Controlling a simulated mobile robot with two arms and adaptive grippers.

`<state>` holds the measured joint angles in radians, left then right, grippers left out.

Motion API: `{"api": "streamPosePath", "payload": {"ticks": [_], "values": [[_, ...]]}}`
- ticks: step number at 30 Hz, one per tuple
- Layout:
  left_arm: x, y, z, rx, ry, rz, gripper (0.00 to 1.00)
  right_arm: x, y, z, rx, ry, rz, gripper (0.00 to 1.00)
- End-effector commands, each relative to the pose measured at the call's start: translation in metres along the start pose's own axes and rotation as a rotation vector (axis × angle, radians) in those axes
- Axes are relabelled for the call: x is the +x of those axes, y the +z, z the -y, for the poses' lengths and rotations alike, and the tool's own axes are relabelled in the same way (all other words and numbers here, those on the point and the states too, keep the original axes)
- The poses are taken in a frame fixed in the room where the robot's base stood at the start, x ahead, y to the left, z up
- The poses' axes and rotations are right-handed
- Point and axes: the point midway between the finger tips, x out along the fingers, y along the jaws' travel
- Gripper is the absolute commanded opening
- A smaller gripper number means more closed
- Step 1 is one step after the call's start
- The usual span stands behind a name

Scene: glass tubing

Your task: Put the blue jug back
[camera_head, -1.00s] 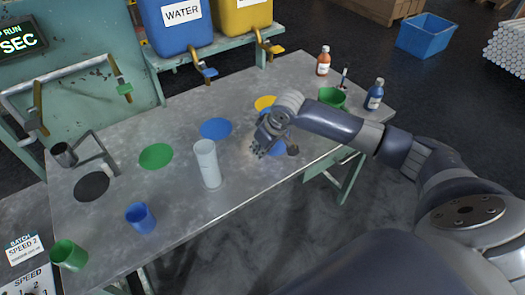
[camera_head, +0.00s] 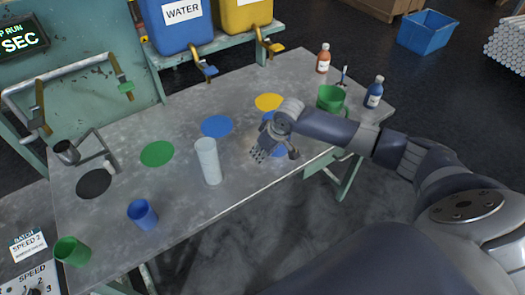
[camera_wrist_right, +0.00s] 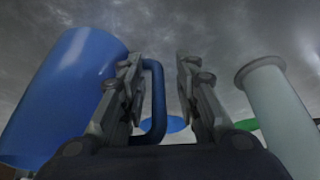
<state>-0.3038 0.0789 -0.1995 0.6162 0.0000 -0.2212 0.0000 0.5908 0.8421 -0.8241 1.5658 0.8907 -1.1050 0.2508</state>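The blue jug (camera_head: 279,151) stands on the table, mostly hidden behind my right gripper (camera_head: 265,152) in the head view. In the right wrist view, the jug's large blue body (camera_wrist_right: 58,95) fills the left side. Its handle (camera_wrist_right: 158,95) shows between the two fingers of my right gripper (camera_wrist_right: 160,80), nearer the left finger. The fingers stand apart and are not closed on the handle. Flat discs lie on the table: blue (camera_head: 217,126), yellow (camera_head: 268,102), green (camera_head: 157,153) and black (camera_head: 94,184). My left gripper is not in view.
A tall whitish cylinder (camera_head: 208,162) stands left of my right gripper and shows in the wrist view (camera_wrist_right: 280,110). A green jug (camera_head: 331,98) and bottles (camera_head: 374,93) are at the right. A blue cup (camera_head: 142,214) and green cup (camera_head: 72,252) stand near the front-left edge.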

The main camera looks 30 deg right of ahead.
Motion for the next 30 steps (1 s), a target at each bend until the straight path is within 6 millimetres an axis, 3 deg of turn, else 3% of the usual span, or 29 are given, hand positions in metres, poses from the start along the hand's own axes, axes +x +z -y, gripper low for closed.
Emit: {"api": "streamPosePath", "payload": {"ticks": [8, 21, 30], "values": [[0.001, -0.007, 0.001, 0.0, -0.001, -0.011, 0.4, -0.018, -0.001, -0.001, -0.001, 0.001, -0.002, 0.3], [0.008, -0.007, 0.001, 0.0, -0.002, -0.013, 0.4, -0.104, -0.001, -0.001, -0.001, 0.002, -0.003, 0.3], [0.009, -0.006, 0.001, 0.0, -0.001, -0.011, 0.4, -0.121, -0.001, 0.0, 0.001, 0.0, -0.001, 0.3]]}}
